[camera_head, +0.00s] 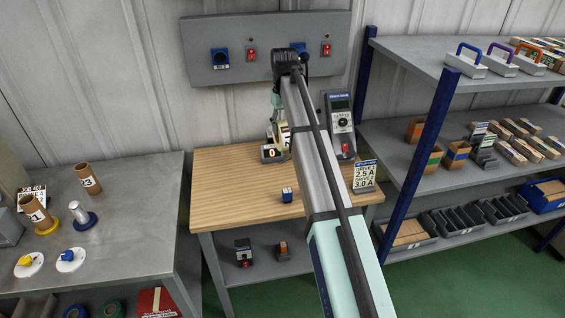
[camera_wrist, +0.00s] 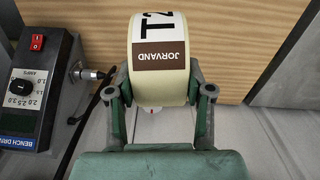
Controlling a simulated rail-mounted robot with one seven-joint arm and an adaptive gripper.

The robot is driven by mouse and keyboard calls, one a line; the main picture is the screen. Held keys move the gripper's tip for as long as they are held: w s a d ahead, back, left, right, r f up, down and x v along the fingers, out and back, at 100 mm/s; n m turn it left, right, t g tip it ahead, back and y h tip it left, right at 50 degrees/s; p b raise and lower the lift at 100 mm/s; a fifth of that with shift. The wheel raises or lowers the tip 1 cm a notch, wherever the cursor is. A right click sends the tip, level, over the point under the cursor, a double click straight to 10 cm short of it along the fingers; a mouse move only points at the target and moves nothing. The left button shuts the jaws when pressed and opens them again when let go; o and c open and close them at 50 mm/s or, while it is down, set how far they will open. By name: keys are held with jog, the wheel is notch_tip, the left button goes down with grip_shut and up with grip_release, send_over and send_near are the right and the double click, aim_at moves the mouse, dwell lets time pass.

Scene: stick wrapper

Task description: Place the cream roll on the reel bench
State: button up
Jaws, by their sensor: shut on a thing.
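The cream roll (camera_wrist: 160,88), with a brown JORVAND label and a black "T2", sits between the two fingers of my gripper (camera_wrist: 160,95) in the wrist view. The fingers are shut on its sides. In the head view the roll (camera_head: 284,137) is a small pale patch, partly hidden by my arm, above the back of the wooden-topped bench (camera_head: 235,175). I cannot tell whether it touches anything below. A grey metal bench (camera_head: 135,220) at left holds brown cardboard cores and coloured holders. No label shows which bench is the reel bench.
A counter box reading 0 (camera_head: 270,154) is close to the roll. A dial unit (camera_head: 340,125), a 2.5 A / 3.0 A sign (camera_head: 365,177) and a small blue-and-white block (camera_head: 287,195) stand on the wooden top. Its front left is clear. Shelves (camera_head: 430,110) stand at right.

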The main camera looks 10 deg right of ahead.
notch_tip(320, 180, down, 15)
jog(key=p, duration=0.3)
jog(key=shift+f, duration=0.15)
jog(key=o, duration=1.4)
jog(key=shift+f, duration=0.1)
notch_tip(320, 180, up, 11)
jog(key=shift+f+b, duration=0.1)
jog(key=shift+b, duration=1.1)
jog(key=shift+r, duration=0.75)
jog(key=shift+o, duration=0.3)
